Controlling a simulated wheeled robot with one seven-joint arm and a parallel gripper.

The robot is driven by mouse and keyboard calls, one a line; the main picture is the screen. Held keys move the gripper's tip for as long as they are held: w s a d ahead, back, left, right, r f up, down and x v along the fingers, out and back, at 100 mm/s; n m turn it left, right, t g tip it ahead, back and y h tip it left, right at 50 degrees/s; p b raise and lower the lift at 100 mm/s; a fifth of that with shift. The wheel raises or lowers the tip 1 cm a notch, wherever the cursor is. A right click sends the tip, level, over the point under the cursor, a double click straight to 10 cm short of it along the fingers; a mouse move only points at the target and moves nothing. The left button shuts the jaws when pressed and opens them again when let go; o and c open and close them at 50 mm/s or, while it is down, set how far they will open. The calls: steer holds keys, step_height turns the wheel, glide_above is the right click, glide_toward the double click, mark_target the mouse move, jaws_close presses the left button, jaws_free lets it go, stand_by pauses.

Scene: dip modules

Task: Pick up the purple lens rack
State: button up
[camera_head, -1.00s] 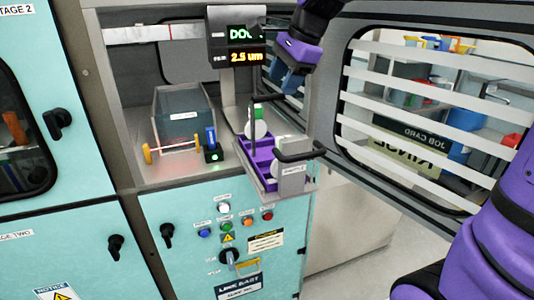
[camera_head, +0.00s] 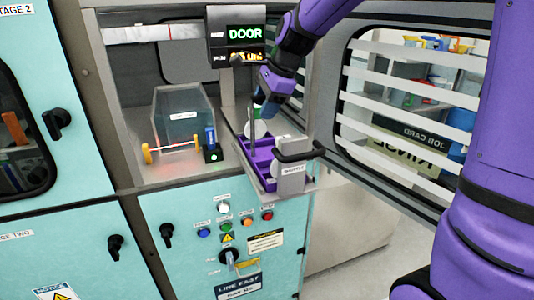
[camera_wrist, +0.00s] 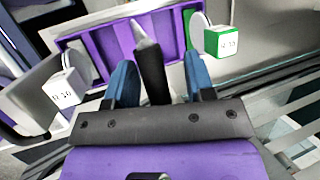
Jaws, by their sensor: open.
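The purple lens rack (camera_head: 262,160) sits in the grey shuttle tray (camera_head: 290,182) at the front of the open bay. In the wrist view the purple rack (camera_wrist: 110,45) lies beyond my fingers, and its dark upright handle (camera_wrist: 153,75) with a pale tip shows between them. My gripper (camera_head: 264,108) is above the rack in the head view and hides part of it. In the wrist view my gripper (camera_wrist: 160,72) is open, with blue fingers apart on either side of the handle. I cannot tell whether either finger touches the handle.
White tags stand at the rack's ends, one plain (camera_wrist: 65,88) and one green-edged (camera_wrist: 222,42). A dark loop handle (camera_head: 300,150) rises at the tray's front. A clear box (camera_head: 183,115) and an orange-ended bar (camera_head: 172,148) are left. A slatted window door (camera_head: 400,110) stands right.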

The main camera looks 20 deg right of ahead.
jaws_close()
steer(key=shift+r, duration=0.2)
